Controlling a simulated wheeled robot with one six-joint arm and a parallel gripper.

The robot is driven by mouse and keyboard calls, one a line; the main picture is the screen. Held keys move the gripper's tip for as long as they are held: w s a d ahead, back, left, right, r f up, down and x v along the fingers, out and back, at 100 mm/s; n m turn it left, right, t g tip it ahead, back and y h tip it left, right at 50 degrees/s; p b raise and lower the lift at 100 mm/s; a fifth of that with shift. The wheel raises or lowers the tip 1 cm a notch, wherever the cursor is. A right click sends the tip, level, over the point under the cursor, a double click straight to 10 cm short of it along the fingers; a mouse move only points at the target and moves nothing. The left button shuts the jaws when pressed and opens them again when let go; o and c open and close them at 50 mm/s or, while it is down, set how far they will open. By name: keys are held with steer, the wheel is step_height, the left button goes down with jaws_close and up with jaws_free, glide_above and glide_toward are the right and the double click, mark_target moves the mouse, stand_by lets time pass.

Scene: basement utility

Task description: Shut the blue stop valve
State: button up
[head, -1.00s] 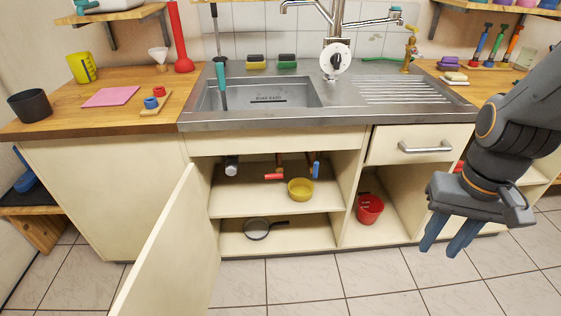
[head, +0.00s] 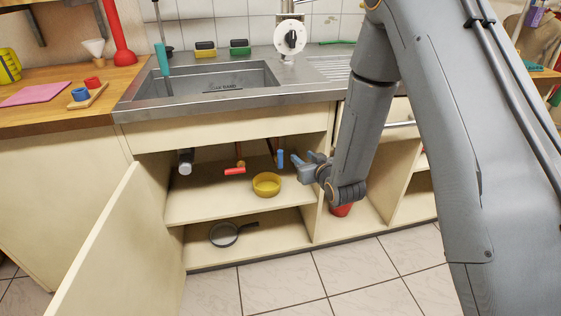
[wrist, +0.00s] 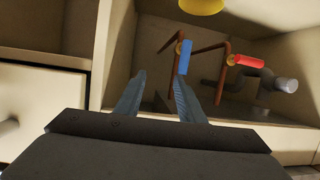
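The blue stop valve (head: 280,158) has a blue lever on a copper pipe under the sink, at the right of the open cabinet. Its lever points up and down in the head view, roughly in line with its pipe. In the wrist view the blue lever (wrist: 184,58) is just beyond the fingertips, nearer the right finger. My gripper (head: 299,166) is open and empty, at the cabinet opening just right of the lever. Both fingers (wrist: 155,88) show apart in the wrist view; I cannot tell whether one touches the lever.
A red-handled valve (head: 235,171) is left of the blue one, its lever sideways. A yellow bowl (head: 266,184) sits on the shelf below, close to my gripper. A grey drain pipe (head: 185,161) is further left. The open door (head: 95,255) bounds the left; a pan (head: 224,234) lies below.

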mark_target(281, 154)
steer(key=w+a+f+t+y, duration=0.1)
steer(key=w+a, duration=0.1)
steer(key=w+a+f+t+y+b, duration=0.1)
steer(key=w+a, duration=0.1)
steer(key=a, duration=0.1)
steer(key=w+a+f+y+b, duration=0.1)
steer(key=w+a, duration=0.2)
steer(key=shift+f+n+t, duration=0.1)
steer(key=shift+n+t, duration=0.3)
steer(key=shift+c, duration=0.2)
jaws_close()
